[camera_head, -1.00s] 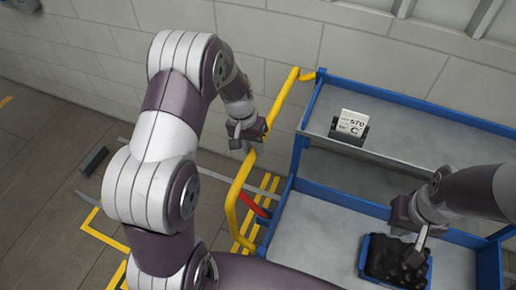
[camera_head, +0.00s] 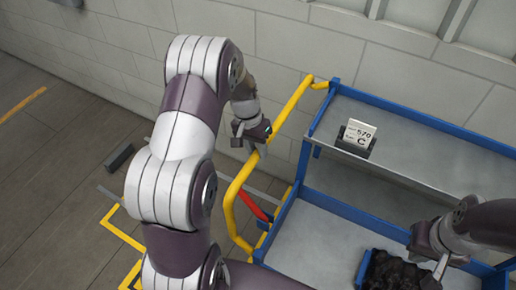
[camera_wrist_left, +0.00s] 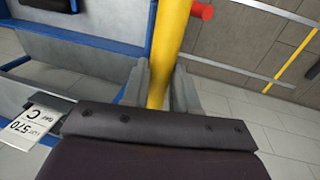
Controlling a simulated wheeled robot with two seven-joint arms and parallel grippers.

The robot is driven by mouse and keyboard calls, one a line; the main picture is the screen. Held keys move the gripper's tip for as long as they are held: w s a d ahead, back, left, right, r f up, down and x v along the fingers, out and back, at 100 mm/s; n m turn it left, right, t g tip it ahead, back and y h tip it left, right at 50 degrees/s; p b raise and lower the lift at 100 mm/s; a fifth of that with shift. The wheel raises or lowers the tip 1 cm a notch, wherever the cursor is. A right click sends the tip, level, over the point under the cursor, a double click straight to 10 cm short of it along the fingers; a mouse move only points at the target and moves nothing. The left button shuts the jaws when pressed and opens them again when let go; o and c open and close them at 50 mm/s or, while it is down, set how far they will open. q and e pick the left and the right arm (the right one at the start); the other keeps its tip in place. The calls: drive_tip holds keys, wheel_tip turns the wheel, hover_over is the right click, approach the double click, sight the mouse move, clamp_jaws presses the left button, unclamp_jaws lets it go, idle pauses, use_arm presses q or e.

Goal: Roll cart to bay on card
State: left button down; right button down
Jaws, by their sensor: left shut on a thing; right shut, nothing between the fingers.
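The blue-framed grey cart (camera_head: 310,250) stands at the right, with a yellow push handle (camera_head: 232,195) on its left end. My left gripper (camera_head: 254,140) is shut on the upper part of the handle. The left wrist view shows the yellow bar (camera_wrist_left: 168,50) between its fingers (camera_wrist_left: 160,90). A white card (camera_head: 361,132) stands in a dark holder on the upper shelf. My right gripper (camera_head: 437,262) is shut and empty, over a blue crate (camera_head: 361,270) on the lower deck.
Dark items (camera_head: 392,272) fill the crate, partly hidden by my right gripper. A red bar (camera_head: 252,205) juts beside the handle. Yellow floor lines (camera_head: 120,232) and a dark block (camera_head: 118,157) lie left of the cart. A block wall (camera_head: 285,45) runs behind. Floor at far left is clear.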

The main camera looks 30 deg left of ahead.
use_arm(q)
drive_tip(key=shift+w+r, duration=0.1)
drive_tip(key=c, duration=1.2)
unclamp_jaws()
drive_tip(key=o, duration=0.3)
drive_tip(key=r+p, duration=0.1)
drive_tip(key=r, duration=0.3)
drive_tip(key=a+r+p, duration=0.1)
drive_tip(key=r, duration=0.3)
drive_tip(key=a+r+p, duration=0.1)
drive_tip(key=r, duration=0.3)
drive_tip(key=shift+a+r, duration=0.15)
drive_tip(key=shift+a, duration=0.05)
drive_tip(key=shift+w, duration=0.1)
